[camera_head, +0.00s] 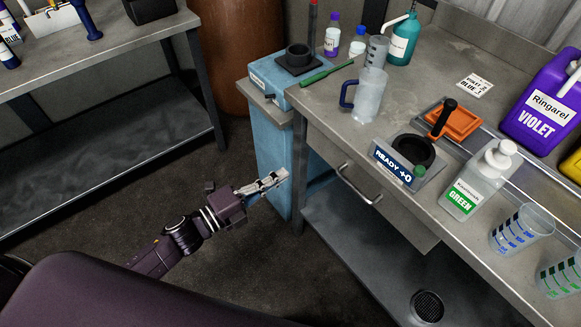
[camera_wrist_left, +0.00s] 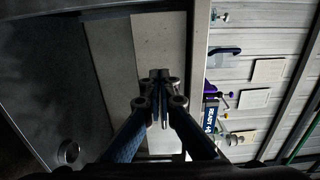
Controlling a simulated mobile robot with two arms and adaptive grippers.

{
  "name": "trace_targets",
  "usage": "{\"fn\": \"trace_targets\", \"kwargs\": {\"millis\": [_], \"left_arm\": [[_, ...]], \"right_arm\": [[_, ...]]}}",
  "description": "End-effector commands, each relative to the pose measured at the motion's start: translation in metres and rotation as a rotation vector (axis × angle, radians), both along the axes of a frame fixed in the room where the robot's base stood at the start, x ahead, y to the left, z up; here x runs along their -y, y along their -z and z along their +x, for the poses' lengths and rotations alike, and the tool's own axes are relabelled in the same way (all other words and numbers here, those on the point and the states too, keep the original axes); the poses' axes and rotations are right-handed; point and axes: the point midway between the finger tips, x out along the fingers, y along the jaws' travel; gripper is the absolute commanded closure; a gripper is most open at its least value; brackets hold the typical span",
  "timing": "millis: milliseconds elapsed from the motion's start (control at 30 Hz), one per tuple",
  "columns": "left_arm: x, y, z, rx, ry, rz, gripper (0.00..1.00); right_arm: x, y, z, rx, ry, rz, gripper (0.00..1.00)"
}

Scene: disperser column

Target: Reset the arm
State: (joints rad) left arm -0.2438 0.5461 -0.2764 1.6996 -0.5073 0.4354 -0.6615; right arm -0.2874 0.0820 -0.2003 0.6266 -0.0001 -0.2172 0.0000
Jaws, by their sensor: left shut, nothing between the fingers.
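My left arm comes in from the lower left in the head view. Its gripper (camera_head: 274,180) is shut and empty, in front of the blue disperser column (camera_head: 268,150) at the left end of the workbench. In the left wrist view the gripper (camera_wrist_left: 160,76) shows with its fingers together and nothing between them. I cannot tell whether the fingertips touch the column. My right gripper is not in view.
The workbench (camera_head: 325,103) carries a clear jug (camera_head: 369,96), a scale reading READY (camera_head: 393,163), a GREEN pump bottle (camera_head: 476,185), a VIOLET container (camera_head: 543,105) and measuring cups (camera_head: 517,232). A drawer handle (camera_head: 358,184) juts out. Another table (camera_head: 95,48) stands left; floor between is clear.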

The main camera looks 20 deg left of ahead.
Motion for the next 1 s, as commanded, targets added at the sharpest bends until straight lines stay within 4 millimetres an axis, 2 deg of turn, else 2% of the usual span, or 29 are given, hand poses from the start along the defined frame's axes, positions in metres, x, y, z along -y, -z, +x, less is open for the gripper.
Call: {"fn": "trace_targets", "kwargs": {"millis": [300,367,433,467,567,600,667,700,800,867,900,967,1000], "left_arm": [[-0.005,0.003,-0.004,-0.009,-0.006,-0.003,1.00],[-0.010,0.013,-0.003,-0.039,-0.028,-0.016,1.00],[-0.022,0.036,0.001,-0.107,-0.079,-0.046,1.00],[-0.029,0.050,0.002,-0.149,-0.109,-0.064,1.00],[-0.057,0.112,-0.001,-0.325,-0.242,-0.142,1.00],[-0.068,0.140,-0.006,-0.405,-0.303,-0.179,1.00],[-0.084,0.182,-0.018,-0.520,-0.394,-0.234,1.00],[-0.093,0.210,-0.029,-0.597,-0.454,-0.270,1.00],[-0.111,0.276,-0.065,-0.780,-0.606,-0.354,1.00],[-0.118,0.313,-0.092,-0.886,-0.698,-0.403,1.00],[-0.121,0.336,-0.113,-0.954,-0.759,-0.435,1.00],[-0.124,0.368,-0.146,-1.053,-0.851,-0.479,1.00],[-0.125,0.388,-0.170,-1.119,-0.913,-0.505,1.00]], "right_arm": [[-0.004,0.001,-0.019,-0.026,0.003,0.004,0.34],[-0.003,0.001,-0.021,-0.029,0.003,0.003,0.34],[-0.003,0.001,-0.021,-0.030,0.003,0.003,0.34],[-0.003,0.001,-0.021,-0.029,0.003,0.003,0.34],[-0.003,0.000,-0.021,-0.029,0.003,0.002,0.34],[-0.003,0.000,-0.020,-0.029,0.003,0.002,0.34],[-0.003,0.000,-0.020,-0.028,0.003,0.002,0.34],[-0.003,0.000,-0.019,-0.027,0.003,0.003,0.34],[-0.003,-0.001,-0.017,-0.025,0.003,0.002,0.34],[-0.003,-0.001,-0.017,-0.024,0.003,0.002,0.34],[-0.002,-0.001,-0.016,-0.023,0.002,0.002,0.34],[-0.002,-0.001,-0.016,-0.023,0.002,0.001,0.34],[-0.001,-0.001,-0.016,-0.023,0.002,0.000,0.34]]}}
